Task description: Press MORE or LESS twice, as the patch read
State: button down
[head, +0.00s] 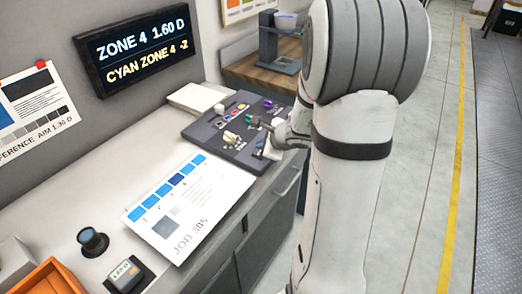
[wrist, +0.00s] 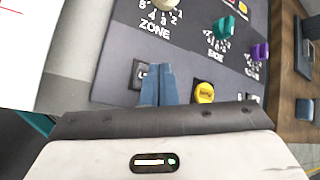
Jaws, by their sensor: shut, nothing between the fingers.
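The dark control console (head: 205,128) lies on the counter; it also shows in the wrist view (wrist: 115,60). My gripper (wrist: 158,70) is shut and empty, its blue fingertips over the console's near part. A small dark key (wrist: 139,73) with a partly hidden white label sits just left of the fingertips; I cannot read it fully or tell whether the fingers touch it. A yellow knob (wrist: 204,92) is to their right. The wall display (head: 140,48) reads "ZONE 4 1.60 D" and "CYAN ZONE 4 -2".
Cream (wrist: 165,4), teal (wrist: 223,28) and purple (wrist: 260,50) knobs stand farther up the console. The JOB 305 sheet (head: 190,205) with its row of blue patches lies beside it. A reference card (head: 35,100) reads AIM 1.30 D. A handheld meter (head: 125,274) is at the front.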

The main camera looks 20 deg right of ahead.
notch_tip(320, 180, up, 5)
jog(key=p, duration=0.4)
jog(key=shift+r, duration=0.1)
dwell(0.8)
